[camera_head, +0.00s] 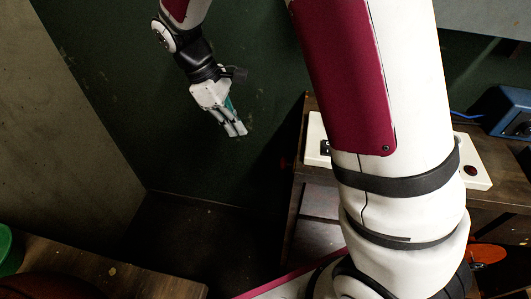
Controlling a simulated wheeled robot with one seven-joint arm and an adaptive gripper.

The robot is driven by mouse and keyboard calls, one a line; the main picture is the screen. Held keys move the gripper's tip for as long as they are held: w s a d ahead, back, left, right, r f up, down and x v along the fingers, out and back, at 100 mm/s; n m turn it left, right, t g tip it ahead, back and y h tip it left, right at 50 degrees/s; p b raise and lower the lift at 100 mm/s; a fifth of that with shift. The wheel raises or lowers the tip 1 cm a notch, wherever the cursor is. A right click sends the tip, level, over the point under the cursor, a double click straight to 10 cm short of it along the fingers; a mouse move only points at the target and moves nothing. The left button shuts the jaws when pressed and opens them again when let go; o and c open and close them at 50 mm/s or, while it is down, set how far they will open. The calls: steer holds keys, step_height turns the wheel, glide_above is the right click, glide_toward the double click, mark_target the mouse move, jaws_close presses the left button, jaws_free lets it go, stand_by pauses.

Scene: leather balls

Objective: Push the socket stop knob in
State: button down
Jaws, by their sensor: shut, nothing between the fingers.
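A white socket block (314,138) lies on a dark wooden cabinet, mostly hidden behind my arm. Its left end shows a dark socket face. At its right end a small round dark red knob (470,170) shows, likely the stop knob; I cannot tell how far it stands out. My gripper (238,130) is shut and empty. In the picture it hangs left of the block, against the dark green wall, and is apart from the block and the knob.
A blue box (511,110) with a blue cable sits at the right. The wooden cabinet (299,170) stands behind my arm. An orange-red object (487,253) lies at lower right. A wooden surface (110,272) and a green object (8,248) are at lower left.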

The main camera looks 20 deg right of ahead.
steer(key=s+d+f+b, duration=0.2)
steer(key=s+d+f, duration=0.2)
steer(key=f, duration=0.5)
steer(key=shift+s+d, duration=0.2)
steer(key=shift+d, duration=1.05)
steer(key=shift+f, duration=0.1)
steer(key=shift+s+d+p, duration=0.35)
steer(key=shift+s+d, duration=0.3)
steer(key=shift+d, duration=0.4)
steer(key=v, duration=1.2)
steer(key=shift+w+a, duration=0.2)
steer(key=shift+a, duration=0.2)
